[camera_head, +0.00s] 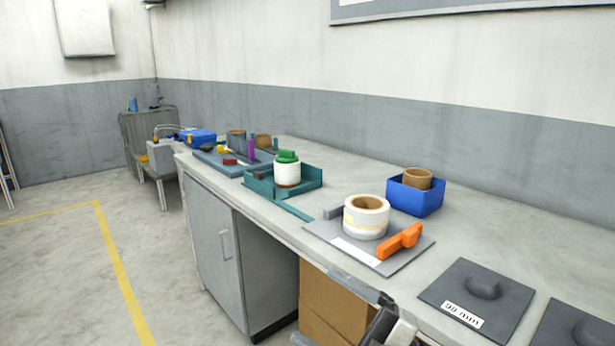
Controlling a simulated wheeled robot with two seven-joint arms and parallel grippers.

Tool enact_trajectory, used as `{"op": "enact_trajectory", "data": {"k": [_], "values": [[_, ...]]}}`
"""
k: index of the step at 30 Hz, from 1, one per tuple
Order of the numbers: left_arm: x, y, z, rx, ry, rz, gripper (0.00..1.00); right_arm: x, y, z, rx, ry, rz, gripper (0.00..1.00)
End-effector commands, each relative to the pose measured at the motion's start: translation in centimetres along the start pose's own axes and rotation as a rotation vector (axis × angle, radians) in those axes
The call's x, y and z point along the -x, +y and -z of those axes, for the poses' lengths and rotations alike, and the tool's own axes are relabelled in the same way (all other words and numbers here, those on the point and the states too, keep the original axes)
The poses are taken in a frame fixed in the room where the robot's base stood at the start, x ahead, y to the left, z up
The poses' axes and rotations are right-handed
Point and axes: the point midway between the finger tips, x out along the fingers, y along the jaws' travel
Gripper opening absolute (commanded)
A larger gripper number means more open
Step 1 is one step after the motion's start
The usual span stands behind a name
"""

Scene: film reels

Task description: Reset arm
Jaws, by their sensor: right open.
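My right gripper (372,308) shows at the bottom edge of the view, in front of the worktop's front edge. It is open, with nothing seen between its fingers, and partly cut off by the frame. A white reel (366,222) with a brown core stands on a grey plate (330,232), beside an orange tool (400,241). The gripper is apart from them, below and in front of the plate. My left gripper is not in view.
The worktop (520,255) holds a blue bin (415,199) with a brown roll, a teal tray (311,180) with a green-topped white roll, and a dark plate (500,305) labelled 98 mm. A cardboard box (325,305) stands below. The floor at left is clear.

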Motion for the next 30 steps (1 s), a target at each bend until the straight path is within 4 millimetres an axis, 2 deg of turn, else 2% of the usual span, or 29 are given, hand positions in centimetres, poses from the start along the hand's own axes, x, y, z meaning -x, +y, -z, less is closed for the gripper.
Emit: {"op": "enact_trajectory", "data": {"k": [1,4,7,9,12,15,20,30], "values": [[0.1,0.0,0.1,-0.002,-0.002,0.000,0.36,1.5,-0.6,-0.8,-0.136,-0.126,-0.106,0.87],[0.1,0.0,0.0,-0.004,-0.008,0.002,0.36,5.8,-2.5,-3.2,-0.387,-0.403,-0.265,0.87],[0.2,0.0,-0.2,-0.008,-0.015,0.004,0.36,11.4,-6.8,-4.6,-0.647,-0.700,-0.352,0.87],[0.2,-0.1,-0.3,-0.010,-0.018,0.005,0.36,15.0,-10.0,-4.5,-0.803,-0.873,-0.373,0.87],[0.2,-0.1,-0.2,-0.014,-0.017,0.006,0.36,18.9,-14.0,-3.2,-0.979,-1.057,-0.369,0.87],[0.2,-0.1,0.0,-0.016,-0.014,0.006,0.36,21.4,-16.7,-1.7,-1.100,-1.175,-0.352,0.87],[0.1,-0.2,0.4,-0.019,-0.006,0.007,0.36,23.0,-18.6,-0.4,-1.184,-1.250,-0.335,0.87],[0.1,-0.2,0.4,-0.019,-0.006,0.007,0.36,23.0,-18.6,-0.4,-1.184,-1.250,-0.335,0.87]]}}
